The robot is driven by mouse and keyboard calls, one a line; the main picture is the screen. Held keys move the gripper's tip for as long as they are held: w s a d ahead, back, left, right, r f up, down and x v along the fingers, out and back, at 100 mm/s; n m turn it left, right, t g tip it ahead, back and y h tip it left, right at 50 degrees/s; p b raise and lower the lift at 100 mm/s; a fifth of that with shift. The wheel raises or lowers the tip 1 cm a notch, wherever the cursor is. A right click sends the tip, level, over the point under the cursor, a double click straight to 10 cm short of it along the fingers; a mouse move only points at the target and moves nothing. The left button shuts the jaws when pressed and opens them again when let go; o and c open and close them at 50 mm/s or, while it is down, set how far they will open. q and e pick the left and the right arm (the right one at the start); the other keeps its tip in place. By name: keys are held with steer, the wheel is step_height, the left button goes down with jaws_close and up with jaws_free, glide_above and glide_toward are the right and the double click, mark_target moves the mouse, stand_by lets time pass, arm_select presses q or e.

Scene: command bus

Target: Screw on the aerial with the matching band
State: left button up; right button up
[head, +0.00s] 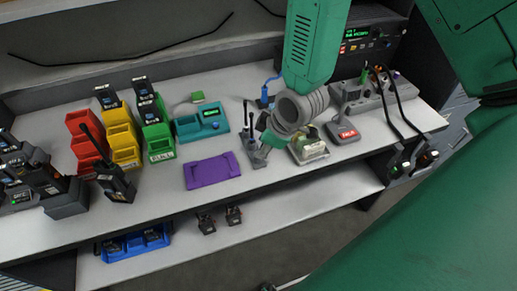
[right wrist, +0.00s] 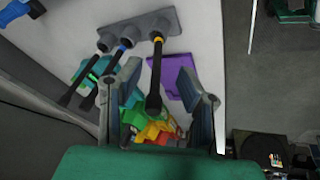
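The grey aerial rack (right wrist: 138,30) holds three black aerials. In the right wrist view, one has a yellow band (right wrist: 157,40) and one a blue band (right wrist: 125,44); the band of the left aerial (right wrist: 80,83) is unclear. My right gripper (right wrist: 165,100) is open, its fingers apart on either side of the yellow-banded aerial (right wrist: 154,78). In the head view, my right gripper (head: 265,142) is over the rack (head: 258,158) and partly hides it. My left gripper is out of view.
Red (head: 84,150), yellow (head: 124,148) and green (head: 159,143) bins stand left. More radios (head: 35,172) crowd the left edge.

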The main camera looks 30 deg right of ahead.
steer(key=x, duration=0.3)
steer(key=shift+w+d+f, duration=0.1)
steer(key=shift+d+f, duration=0.35)
steer(key=shift+d, duration=0.3)
steer(key=shift+a, duration=0.45)
jaws_close()
steer(key=shift+a, duration=0.15)
